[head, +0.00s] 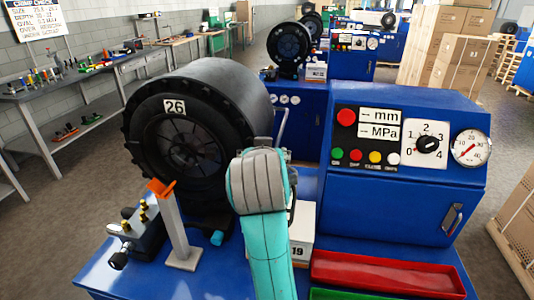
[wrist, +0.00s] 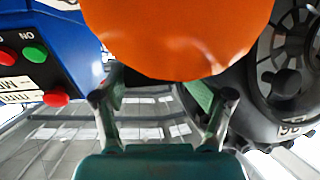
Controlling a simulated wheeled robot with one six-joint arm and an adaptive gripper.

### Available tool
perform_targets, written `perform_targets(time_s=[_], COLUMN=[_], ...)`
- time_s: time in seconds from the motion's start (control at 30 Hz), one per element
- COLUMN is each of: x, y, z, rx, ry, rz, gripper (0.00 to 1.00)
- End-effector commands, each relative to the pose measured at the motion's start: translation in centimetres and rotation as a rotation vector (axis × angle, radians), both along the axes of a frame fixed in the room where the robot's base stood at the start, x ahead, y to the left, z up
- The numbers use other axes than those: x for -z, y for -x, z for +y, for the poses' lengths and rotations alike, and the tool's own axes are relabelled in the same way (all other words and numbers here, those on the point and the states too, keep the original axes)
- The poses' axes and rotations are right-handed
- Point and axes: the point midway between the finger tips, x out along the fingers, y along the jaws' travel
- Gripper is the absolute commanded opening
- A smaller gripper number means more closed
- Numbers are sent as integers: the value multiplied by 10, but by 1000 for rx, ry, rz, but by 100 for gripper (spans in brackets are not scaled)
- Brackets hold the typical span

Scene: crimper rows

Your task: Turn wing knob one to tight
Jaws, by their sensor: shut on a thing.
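An orange wing knob (wrist: 180,35) fills the upper middle of the wrist view, very close. My gripper (wrist: 160,100) is shut on it; the orange body hides the fingertips and the contact itself. In the head view my teal and grey arm covers my gripper and this knob. Another orange wing-shaped piece (head: 160,188) sits tilted on top of a grey post at the machine's front left, apart from my arm. No mark for tight can be made out.
The black round head (head: 190,140) labelled 26 is left of my arm. The blue control cabinet (head: 400,205) with buttons, dial and gauge is on the right. A red tray (head: 385,273) lies in front of it. A block with small knobs (head: 140,225) stands front left.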

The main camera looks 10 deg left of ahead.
Motion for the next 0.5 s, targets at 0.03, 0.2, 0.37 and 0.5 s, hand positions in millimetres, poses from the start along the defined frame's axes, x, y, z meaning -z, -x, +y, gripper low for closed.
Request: perform_targets(time_s=[0.03,0.2,0.37,0.5], x=[-5,-6,-6,-5], y=[-4,-5,-4,-4], z=[-6,-9,-10,-11], rx=[44,123,164,182], ry=[-3,-3,-2,0], rz=[-13,-15,-15,-15], gripper=[39,38,33,34])
